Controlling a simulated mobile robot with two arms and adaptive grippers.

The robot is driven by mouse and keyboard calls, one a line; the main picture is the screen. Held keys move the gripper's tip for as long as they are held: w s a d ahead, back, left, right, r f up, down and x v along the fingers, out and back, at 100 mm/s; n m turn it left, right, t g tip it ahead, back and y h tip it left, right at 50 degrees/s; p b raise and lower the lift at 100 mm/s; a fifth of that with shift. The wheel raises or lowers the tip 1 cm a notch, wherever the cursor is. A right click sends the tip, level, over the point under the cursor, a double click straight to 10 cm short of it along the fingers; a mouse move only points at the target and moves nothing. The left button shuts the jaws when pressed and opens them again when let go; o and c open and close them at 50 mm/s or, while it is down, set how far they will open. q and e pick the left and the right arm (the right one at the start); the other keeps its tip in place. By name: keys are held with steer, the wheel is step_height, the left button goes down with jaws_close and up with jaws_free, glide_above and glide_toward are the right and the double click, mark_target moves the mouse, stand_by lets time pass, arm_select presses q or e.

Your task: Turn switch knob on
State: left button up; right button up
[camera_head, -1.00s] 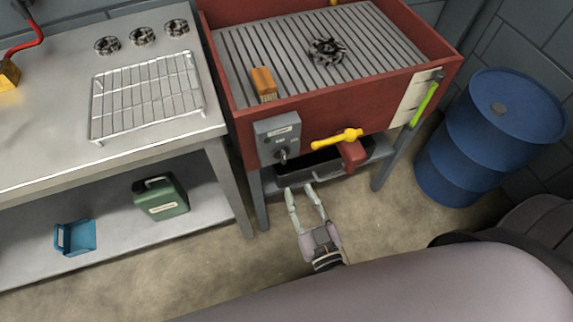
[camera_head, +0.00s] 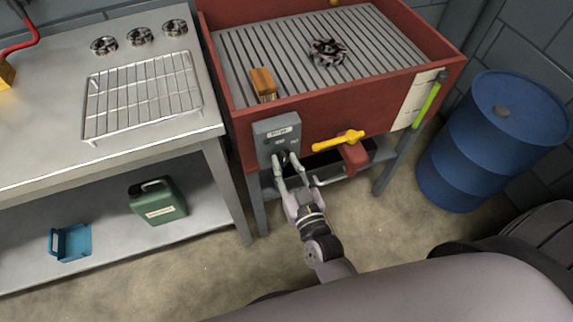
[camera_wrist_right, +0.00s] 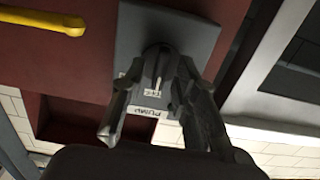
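A grey switch box (camera_head: 265,128) with a white label is fixed to the front of the red basin, left of centre. Its dark knob (camera_wrist_right: 156,58) has a white pointer line and shows in the right wrist view. The label (camera_wrist_right: 150,107) there is upside down and reads PUMP. My right gripper (camera_head: 287,157) is at the knob, coming from below. Its two fingers are apart, one on each side of the knob. I cannot tell whether they touch it. In the head view the fingers partly hide the knob. My left gripper is not in view.
A yellow handle (camera_head: 338,141) sticks out just right of the box, above a red part (camera_head: 354,157). A metal bench (camera_head: 60,165) stands at left, with a green canister (camera_head: 158,201) on its lower shelf. A blue barrel (camera_head: 490,140) stands at right. The floor in front is clear.

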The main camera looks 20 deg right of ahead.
jaws_close()
stand_by(0.5)
steer(key=shift+r+m+p, duration=0.1)
steer(key=shift+m+p, duration=0.5)
steer(key=shift+m, duration=0.4)
steer(key=m+p, duration=0.1)
steer(key=m, duration=0.1)
steer(key=shift+m, duration=0.3)
steer(key=m, duration=0.3)
steer(key=shift+m+p, duration=0.3)
steer(key=shift+p, duration=0.05)
steer(key=shift+d+m, duration=0.1)
steer(key=shift+m, duration=1.7)
steer(key=shift+f, duration=0.2)
steer(key=shift+o, duration=0.8)
jaws_free()
